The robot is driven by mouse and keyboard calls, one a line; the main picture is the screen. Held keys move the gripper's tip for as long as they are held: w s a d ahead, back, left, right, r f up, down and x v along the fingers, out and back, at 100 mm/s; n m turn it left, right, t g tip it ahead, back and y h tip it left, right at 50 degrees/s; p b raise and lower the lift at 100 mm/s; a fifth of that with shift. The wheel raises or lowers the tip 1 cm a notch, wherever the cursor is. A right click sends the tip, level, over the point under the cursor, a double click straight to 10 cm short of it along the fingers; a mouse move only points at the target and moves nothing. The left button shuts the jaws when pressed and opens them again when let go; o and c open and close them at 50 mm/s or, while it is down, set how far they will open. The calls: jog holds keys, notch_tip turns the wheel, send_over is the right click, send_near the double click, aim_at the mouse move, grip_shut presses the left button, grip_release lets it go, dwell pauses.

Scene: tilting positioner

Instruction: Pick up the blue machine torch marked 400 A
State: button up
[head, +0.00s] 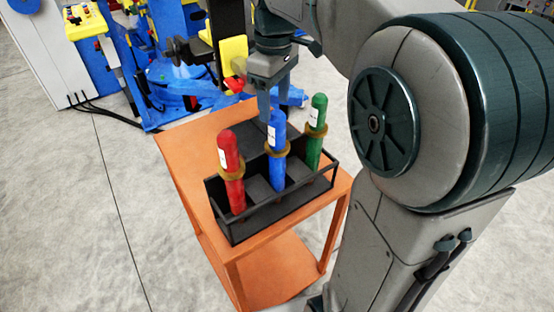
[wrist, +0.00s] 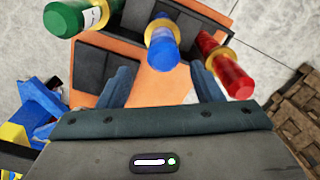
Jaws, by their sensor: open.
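The blue torch (head: 275,148) stands upright in the middle of a black rack (head: 240,232), with a gold ring around it and a white label too small to read. It also shows in the wrist view (wrist: 162,50), its rounded top just ahead of the space between the fingers. My gripper (head: 273,108) is open and empty, pointing down at the top of the blue torch. In the wrist view my gripper (wrist: 163,80) has one finger on each side of the torch's line, apart from it.
A red torch (head: 231,160) stands left of the blue one and a green torch (head: 316,130) right, both close by. The rack stands on an orange table (head: 190,150). Blue and yellow machinery (head: 165,85) is behind. A brown pallet (wrist: 298,112) lies on the floor.

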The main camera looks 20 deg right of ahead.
aim_at(276, 112)
jog(key=f, duration=0.2)
jog(key=s+f, duration=0.1)
jog(key=f, duration=0.1)
jog(key=shift+d+f, duration=0.1)
jog(key=shift+f, duration=0.55)
grip_shut()
jog(key=shift+w+r, duration=0.1)
jog(key=shift+r, duration=0.05)
dwell(0.8)
